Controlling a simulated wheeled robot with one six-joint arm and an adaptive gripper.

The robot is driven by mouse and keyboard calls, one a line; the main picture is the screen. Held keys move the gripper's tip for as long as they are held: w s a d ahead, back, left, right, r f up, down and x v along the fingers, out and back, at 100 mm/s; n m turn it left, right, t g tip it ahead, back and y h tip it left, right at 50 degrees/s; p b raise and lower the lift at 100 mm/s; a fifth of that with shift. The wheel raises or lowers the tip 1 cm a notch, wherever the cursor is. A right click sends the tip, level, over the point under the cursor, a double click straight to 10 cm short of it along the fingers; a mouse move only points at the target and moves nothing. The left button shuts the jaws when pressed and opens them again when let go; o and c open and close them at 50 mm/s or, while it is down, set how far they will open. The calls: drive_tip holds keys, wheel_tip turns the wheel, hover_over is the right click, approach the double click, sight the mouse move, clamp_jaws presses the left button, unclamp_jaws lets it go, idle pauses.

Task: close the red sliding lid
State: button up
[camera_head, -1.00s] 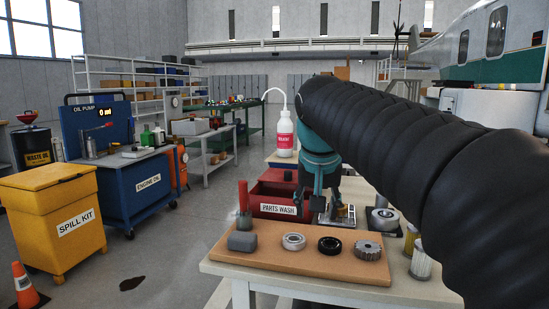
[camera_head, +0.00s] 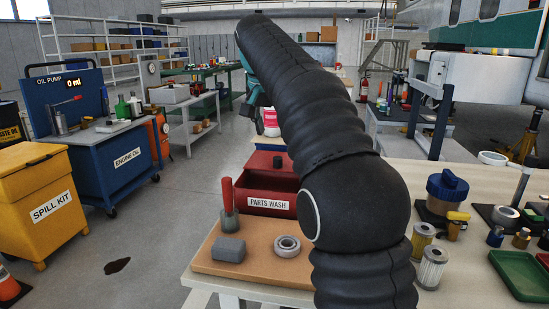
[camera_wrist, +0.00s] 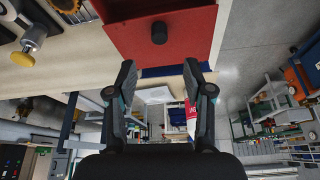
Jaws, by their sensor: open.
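The red parts-wash box (camera_head: 271,206) stands at the far end of the bench with a white "PARTS WASH" label on its front. Its red sliding lid (camera_head: 262,161) lies towards the back, with a small black knob; the front part of the box looks open. In the wrist view the red lid (camera_wrist: 190,28) and its black knob (camera_wrist: 159,33) are at the top, beyond my fingertips. My gripper (camera_wrist: 160,75) is open and empty, its fingers apart from the knob.
A tan board (camera_head: 240,253) in front of the box holds a grey block (camera_head: 228,248), a red-handled tool (camera_head: 228,205) and a bearing ring (camera_head: 288,246). A white bottle with a red label (camera_head: 271,122) stands behind the box. Filters, jars and a green tray (camera_head: 522,275) are right.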

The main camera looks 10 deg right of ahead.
sight(277, 158)
drive_tip(key=b+x, duration=0.2)
drive_tip(key=x, duration=0.8)
drive_tip(key=shift+w+d+f, duration=0.1)
drive_tip(key=shift+d+f, duration=0.05)
drive_tip(key=shift+f, duration=0.05)
clamp_jaws()
